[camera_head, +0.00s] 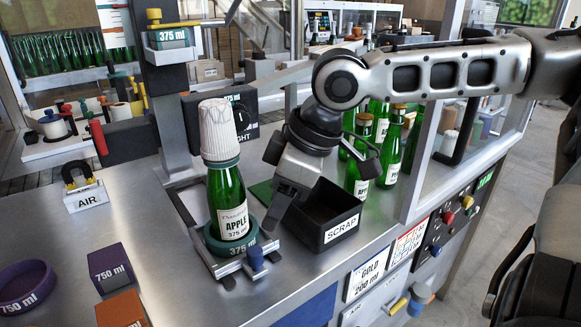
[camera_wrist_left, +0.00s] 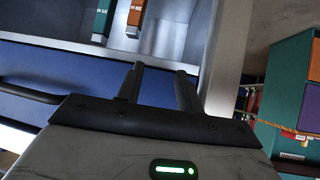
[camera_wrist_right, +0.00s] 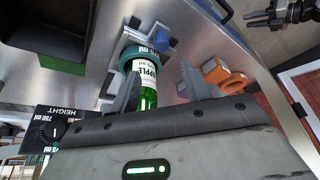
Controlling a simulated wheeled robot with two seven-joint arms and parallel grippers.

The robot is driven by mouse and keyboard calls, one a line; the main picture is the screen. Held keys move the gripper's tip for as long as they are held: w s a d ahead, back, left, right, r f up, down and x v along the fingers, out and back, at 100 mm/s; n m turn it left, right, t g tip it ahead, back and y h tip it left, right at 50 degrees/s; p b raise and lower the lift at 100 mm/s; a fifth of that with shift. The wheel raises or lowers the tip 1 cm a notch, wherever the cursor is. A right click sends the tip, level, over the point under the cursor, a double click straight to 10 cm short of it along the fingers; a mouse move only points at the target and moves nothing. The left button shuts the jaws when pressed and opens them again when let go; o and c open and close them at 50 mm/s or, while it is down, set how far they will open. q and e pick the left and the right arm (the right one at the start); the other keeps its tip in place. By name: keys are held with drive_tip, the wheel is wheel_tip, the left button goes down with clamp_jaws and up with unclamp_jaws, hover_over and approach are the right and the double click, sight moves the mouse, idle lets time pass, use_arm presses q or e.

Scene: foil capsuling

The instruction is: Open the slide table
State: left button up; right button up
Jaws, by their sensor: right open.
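The slide table (camera_head: 228,268) is a small metal carriage on the bench, with a blue knob (camera_head: 255,259) at its front. A teal 375 ml ring (camera_head: 222,243) on it holds an upright green APPLE bottle (camera_head: 228,190) with a white foil capsule (camera_head: 217,128) over its top. My right gripper (camera_head: 277,212) is open, pointing down just right of the bottle, above and behind the knob. In the right wrist view the ring (camera_wrist_right: 146,58) and blue knob (camera_wrist_right: 161,42) lie beyond my open fingers (camera_wrist_right: 160,88). My left gripper (camera_wrist_left: 158,88) is open and empty, outside the head view.
A black SCRAP bin (camera_head: 325,215) stands close right of my right gripper, with several green bottles (camera_head: 386,140) behind it. A metal column (camera_head: 160,100) rises behind the slide table. Loose 750 ml parts (camera_head: 110,268) lie at the front left. The bench between is bare.

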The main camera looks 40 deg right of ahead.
drive_tip(key=v, duration=0.5)
idle(0.5)
